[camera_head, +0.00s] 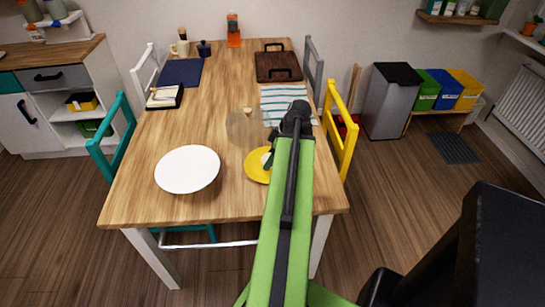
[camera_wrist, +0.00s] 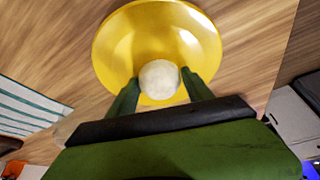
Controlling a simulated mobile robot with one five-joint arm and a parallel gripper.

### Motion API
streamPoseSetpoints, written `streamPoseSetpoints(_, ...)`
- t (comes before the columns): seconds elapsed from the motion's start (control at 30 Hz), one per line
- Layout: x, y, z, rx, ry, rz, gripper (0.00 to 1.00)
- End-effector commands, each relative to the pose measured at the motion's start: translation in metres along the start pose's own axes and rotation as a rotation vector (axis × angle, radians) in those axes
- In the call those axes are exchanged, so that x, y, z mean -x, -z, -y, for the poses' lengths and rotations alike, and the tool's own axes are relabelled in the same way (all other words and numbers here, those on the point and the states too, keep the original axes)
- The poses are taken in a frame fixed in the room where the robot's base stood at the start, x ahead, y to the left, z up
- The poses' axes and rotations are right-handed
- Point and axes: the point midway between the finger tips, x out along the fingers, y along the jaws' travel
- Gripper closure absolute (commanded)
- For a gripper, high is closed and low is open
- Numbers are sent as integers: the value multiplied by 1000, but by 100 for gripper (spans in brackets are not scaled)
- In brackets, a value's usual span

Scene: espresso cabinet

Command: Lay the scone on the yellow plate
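The yellow plate (camera_head: 254,170) lies on the wooden table near its front right; it also fills the upper middle of the wrist view (camera_wrist: 115,50). A pale round piece, which I take as the scone (camera_wrist: 159,80), is between my fingers over the plate's near part. My gripper (camera_wrist: 160,82) has a green finger against each side of it. In the head view my gripper (camera_head: 268,158) is over the plate, and my arm hides the plate's right part. The scone is not clear there. I cannot tell whether the scone touches the plate.
A clear glass dome (camera_head: 240,127) stands just behind the yellow plate, close to my gripper. A white plate (camera_head: 187,170) lies to the left. A striped cloth (camera_head: 283,94) and a brown tray (camera_head: 277,66) lie farther back. A yellow chair (camera_head: 342,140) stands at the right edge.

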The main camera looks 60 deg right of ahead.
Motion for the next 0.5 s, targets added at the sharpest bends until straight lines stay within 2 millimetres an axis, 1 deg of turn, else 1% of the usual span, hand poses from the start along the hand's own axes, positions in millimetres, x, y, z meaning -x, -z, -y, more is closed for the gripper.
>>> streamPoseSetpoints(0.03, 0, 0, 0, 0, 0, 0, 33)
streamPoseSetpoints(0.1, 0, 0, 0, 0, 0, 0, 25)
streamPoseSetpoints(0.37, 1, 0, 0, -1, 0, 0, 25)
streamPoseSetpoints(0.5, 7, 2, 0, -1, 0, 0, 25)
